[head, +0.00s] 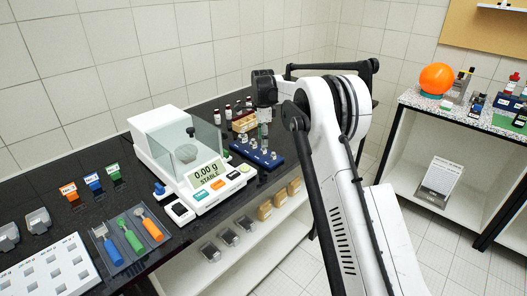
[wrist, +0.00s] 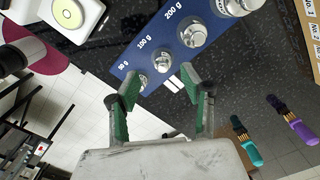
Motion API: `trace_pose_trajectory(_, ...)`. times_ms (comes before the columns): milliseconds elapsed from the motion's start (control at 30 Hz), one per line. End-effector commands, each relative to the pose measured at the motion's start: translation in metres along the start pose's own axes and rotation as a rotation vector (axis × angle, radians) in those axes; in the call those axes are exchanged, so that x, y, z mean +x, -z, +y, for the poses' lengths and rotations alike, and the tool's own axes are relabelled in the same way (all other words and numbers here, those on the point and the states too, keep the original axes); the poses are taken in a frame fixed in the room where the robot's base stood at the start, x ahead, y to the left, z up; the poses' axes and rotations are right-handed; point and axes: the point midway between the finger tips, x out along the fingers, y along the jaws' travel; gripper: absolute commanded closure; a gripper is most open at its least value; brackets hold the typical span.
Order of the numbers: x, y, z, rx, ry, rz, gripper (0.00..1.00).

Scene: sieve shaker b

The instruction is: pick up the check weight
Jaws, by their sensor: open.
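Several silver check weights stand in a row on a blue holder (head: 247,152). In the wrist view the holder (wrist: 130,62) carries printed labels: the 50 g weight (wrist: 141,82) is smallest, then the 100 g weight (wrist: 163,62), the 200 g weight (wrist: 193,35) and a larger weight (wrist: 236,5) cut by the top edge. My gripper (wrist: 163,90) is open and empty, its green-padded fingers either side of the 50 g and 100 g weights in the picture. Whether it is level with them I cannot tell. In the head view my gripper (head: 264,124) hangs over the holder.
A balance (head: 190,160) reading 0.00 g stands left of the holder. Red-capped bottles (head: 227,113) and a wooden box (head: 244,123) are behind. A teal brush (wrist: 247,143) and a purple brush (wrist: 297,126) lie right in the wrist view. Dark counter between is clear.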

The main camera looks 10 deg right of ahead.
Motion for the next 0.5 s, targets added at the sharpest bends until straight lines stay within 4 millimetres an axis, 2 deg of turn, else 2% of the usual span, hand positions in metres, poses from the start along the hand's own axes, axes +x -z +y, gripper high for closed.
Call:
trace_pose_trajectory(300,0.041,0.0,-0.004,0.0,0.0,0.0,0.58)
trace_pose_trajectory(500,0.046,0.0,-0.003,0.0,0.0,0.0,0.58)
